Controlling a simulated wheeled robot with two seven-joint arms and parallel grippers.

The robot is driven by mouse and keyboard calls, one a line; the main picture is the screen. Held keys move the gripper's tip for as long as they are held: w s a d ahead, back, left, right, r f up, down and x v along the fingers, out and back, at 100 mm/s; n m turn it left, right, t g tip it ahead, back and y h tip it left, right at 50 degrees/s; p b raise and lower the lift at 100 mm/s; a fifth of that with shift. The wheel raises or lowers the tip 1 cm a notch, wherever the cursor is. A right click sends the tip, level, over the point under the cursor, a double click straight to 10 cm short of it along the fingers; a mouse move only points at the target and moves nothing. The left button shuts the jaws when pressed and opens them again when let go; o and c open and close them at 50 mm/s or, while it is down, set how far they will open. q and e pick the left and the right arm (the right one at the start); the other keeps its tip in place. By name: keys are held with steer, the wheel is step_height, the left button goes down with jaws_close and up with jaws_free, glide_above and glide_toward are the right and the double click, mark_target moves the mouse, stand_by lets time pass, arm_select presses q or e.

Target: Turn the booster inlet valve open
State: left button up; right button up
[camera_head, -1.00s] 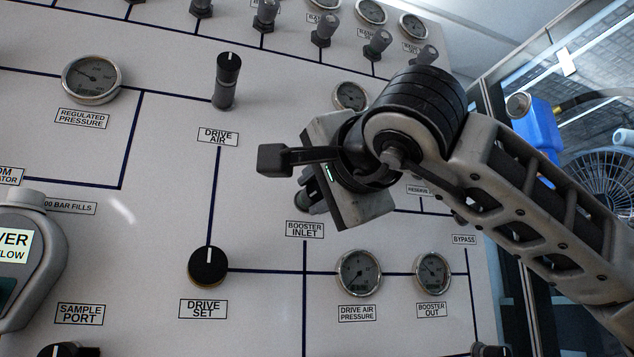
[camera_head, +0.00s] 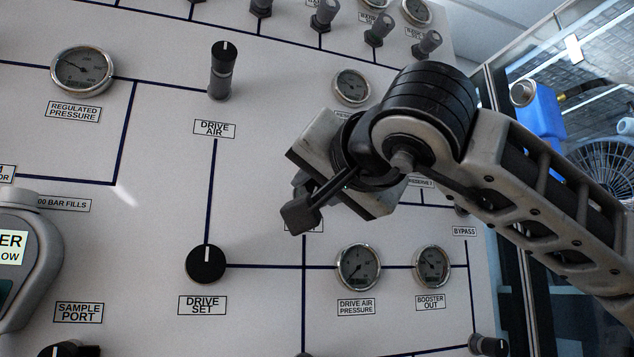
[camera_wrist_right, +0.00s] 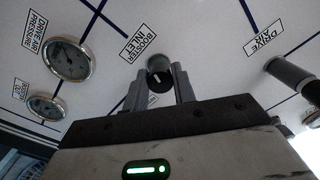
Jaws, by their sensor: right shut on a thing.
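The booster inlet valve (camera_wrist_right: 159,66) is a small dark knob with a grey cylindrical body and a white mark on its face. In the right wrist view it stands between the two grey fingers of my right gripper (camera_wrist_right: 159,86), which is shut on it. Its label, BOOSTER INLET (camera_wrist_right: 143,38), is just beyond it in that view. In the head view my right gripper (camera_head: 312,183) is against the panel above that label, turned at a slant. The gripper body and wrist hide most of the knob and fingers there. My left gripper is not in view.
The drive air valve (camera_head: 221,75) and drive set knob (camera_head: 206,264) are to the left on the white panel (camera_head: 160,225). The drive air pressure gauge (camera_head: 358,267) and booster out gauge (camera_head: 432,264) lie below right. A grey display unit (camera_head: 40,245) projects at far left.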

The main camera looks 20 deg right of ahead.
steer(key=shift+f, duration=0.15)
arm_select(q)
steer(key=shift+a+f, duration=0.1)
arm_select(e)
steer(key=o, duration=1)
arm_select(q)
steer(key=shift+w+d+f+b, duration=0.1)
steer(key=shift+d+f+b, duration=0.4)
steer(key=shift+b, duration=1.35)
arm_select(e)
steer(key=s+d, duration=0.1)
steer(key=s, duration=1.5)
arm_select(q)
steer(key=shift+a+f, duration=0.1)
arm_select(e)
steer(key=shift+d, duration=0.1)
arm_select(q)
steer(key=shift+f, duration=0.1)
